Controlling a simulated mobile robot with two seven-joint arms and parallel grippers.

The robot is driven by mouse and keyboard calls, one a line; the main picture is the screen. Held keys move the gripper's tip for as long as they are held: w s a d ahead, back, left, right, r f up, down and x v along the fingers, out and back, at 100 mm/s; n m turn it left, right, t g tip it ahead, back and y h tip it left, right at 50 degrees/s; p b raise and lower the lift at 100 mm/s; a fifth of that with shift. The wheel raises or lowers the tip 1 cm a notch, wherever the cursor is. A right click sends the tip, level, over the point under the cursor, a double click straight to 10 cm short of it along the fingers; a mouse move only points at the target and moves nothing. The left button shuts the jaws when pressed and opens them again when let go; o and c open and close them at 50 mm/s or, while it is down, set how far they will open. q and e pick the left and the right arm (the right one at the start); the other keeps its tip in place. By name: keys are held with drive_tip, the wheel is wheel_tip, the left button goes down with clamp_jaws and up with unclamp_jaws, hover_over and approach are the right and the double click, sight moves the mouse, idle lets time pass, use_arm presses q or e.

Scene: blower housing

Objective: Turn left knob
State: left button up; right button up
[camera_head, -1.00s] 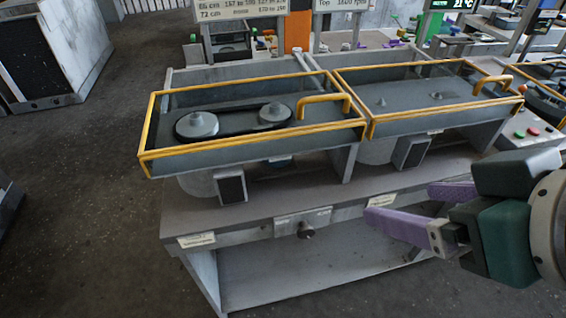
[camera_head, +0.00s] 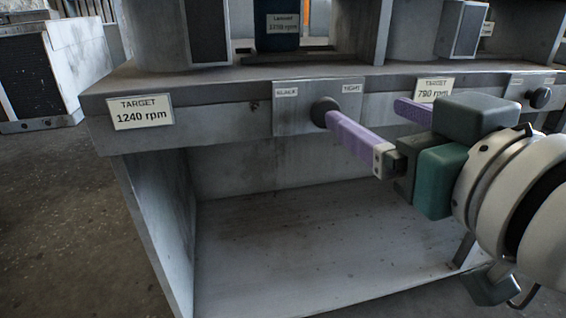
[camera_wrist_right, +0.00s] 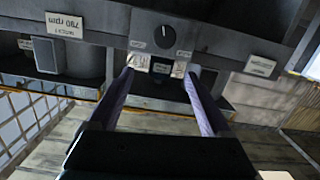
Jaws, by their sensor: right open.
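The left knob (camera_head: 323,110) is a dark round knob on a grey plate with small labels on the bench front. In the right wrist view, the knob (camera_wrist_right: 165,37) shows a pale pointer line directed up the picture. My right gripper (camera_head: 367,112) has two purple fingers, open and empty. In the head view one fingertip overlaps the knob's right edge; I cannot tell if it touches. In the right wrist view, the gripper's fingertips (camera_wrist_right: 158,76) are apart, below the knob in the picture, with nothing between them. My left gripper is not in view.
A sign (camera_head: 140,113) reading 1240 rpm is left of the knob. A sign (camera_head: 435,89) reading 790 rpm is to its right. A second knob (camera_head: 540,97) sits farther right. The bench top (camera_head: 230,80) overhangs an empty lower shelf (camera_head: 300,235).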

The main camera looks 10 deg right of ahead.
drive_tip(key=t+b, duration=0.1)
drive_tip(key=b, duration=0.2)
approach(323, 111)
use_arm(q)
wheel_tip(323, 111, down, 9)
drive_tip(key=b, duration=0.3)
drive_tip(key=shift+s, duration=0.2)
use_arm(e)
drive_tip(key=w, duration=0.8)
drive_tip(key=shift+d+f, duration=0.2)
drive_tip(key=shift+f, duration=0.1)
drive_tip(key=shift+w, duration=0.15)
drive_tip(key=shift+c, duration=0.4)
clamp_jaws()
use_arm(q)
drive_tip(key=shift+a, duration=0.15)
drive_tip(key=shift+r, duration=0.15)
